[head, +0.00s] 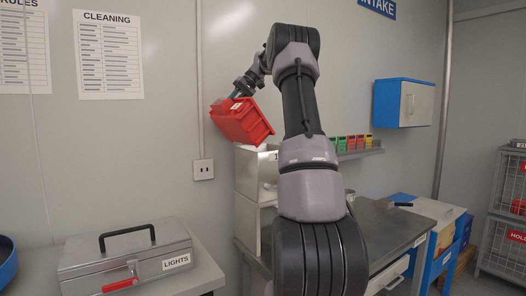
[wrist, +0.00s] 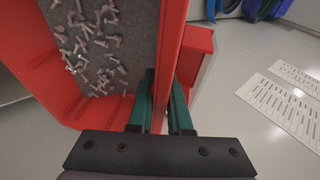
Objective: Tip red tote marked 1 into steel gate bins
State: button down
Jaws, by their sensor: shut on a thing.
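The red tote (head: 241,122) hangs tilted in the air in the head view, above the steel gate bins (head: 256,165). In the wrist view the tote (wrist: 72,98) fills the left side, and several small metal screw-like parts lie on its grey floor. My gripper (wrist: 166,92) has its green fingers on either side of the tote's red wall, shut on it. In the head view my gripper (head: 237,94) is at the tote's upper edge. The steel bins are partly hidden behind my arm, and their inside is not visible.
A grey toolbox (head: 130,262) marked LIGHTS sits on the left counter. Small coloured bins (head: 352,143) stand on a shelf behind my arm. A blue wall cabinet (head: 403,102) hangs at right. The steel worktop (head: 385,232) right of my arm is mostly clear.

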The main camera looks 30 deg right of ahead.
jog(key=shift+d+r+y, duration=0.4)
jog(key=shift+r+y, duration=0.4)
jog(key=shift+y, duration=0.2)
jog(key=shift+d+r+y, duration=0.25)
jog(key=shift+r+y, duration=0.1)
jog(key=shift+y, duration=0.35)
jog(key=shift+d+r+m+y, duration=0.3)
jog(key=shift+d+r, duration=0.05)
jog(key=shift+d, duration=0.15)
jog(key=shift+w+d+r, duration=0.1)
jog(key=shift+d+r, duration=0.1)
jog(key=shift+d+r+y+p, duration=0.2)
jog(key=shift+d+y+p, duration=0.05)
jog(key=shift+y+p, duration=0.15)
jog(key=shift+d+r+y, duration=0.3)
jog(key=shift+d, duration=0.1)
jog(key=d+y, duration=0.1)
jog(key=d+r+y, duration=0.1)
jog(key=d, duration=0.1)
jog(key=d+r, duration=0.1)
jog(key=d, duration=0.1)
jog(key=shift+w+m+y+b, duration=0.25)
jog(key=shift+m+y+b, duration=0.05)
jog(key=shift+y+b, duration=0.1)
dwell(0.3)
